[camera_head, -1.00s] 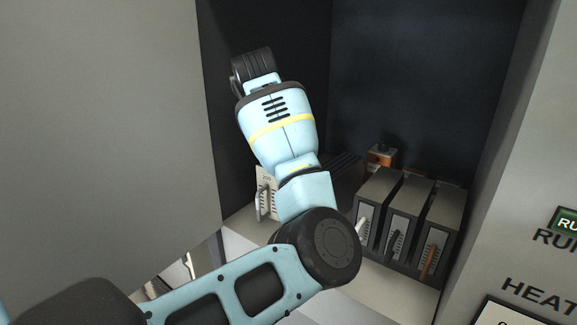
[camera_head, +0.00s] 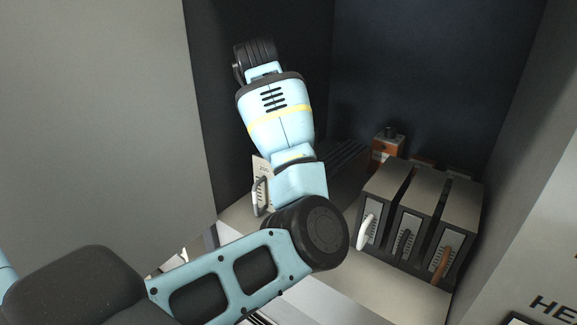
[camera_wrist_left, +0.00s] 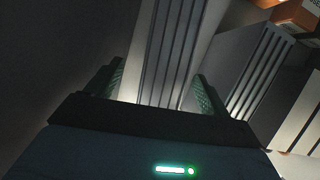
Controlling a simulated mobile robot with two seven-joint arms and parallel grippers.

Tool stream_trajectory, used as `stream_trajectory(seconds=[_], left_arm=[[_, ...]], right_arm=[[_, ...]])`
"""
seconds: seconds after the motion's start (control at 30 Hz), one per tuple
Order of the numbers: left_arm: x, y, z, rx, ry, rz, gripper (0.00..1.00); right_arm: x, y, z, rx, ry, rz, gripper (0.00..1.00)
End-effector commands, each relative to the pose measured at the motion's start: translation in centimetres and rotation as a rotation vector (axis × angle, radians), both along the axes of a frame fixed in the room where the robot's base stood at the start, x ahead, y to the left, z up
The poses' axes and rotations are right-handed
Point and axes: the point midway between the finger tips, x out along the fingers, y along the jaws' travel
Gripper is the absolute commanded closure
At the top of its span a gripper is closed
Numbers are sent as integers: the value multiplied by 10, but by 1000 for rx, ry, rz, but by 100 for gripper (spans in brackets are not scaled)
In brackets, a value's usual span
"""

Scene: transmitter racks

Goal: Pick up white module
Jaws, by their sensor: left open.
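In the head view, a module with a white handle (camera_head: 368,228) stands at the left end of a row of three grey modules on the cabinet shelf. My left gripper is hidden in the head view. In the left wrist view my left gripper (camera_wrist_left: 158,90) is open, its two dark fingers apart. A pale ribbed surface (camera_wrist_left: 168,50) shows between and beyond the fingers; I cannot tell which module it belongs to or whether the fingers touch it. My right gripper is not in view.
Modules with a black handle (camera_head: 405,242) and an orange handle (camera_head: 442,262) stand to the right. An orange part (camera_head: 387,150) sits behind them. Cabinet walls close in on both sides. A dark ribbed block (camera_wrist_left: 250,75) stands right of my gripper.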

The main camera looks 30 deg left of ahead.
Motion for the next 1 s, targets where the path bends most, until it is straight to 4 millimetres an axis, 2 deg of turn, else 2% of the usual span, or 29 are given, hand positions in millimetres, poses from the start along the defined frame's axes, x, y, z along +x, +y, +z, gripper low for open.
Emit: stream_trajectory(seconds=[0.17, 0.53, 0.83, 0.87, 1.0], left_arm=[[2, -1, -2, 0, -1, -1, 19], [23, -7, -41, 0, -1, -1, 19], [26, -7, -46, 0, -1, 0, 19], [26, -7, -46, 0, -1, 0, 20], [26, -7, -45, 0, -1, 0, 39]], right_arm=[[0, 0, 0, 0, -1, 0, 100], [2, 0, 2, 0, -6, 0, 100], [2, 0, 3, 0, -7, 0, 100], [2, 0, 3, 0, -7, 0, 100], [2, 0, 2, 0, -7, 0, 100]])
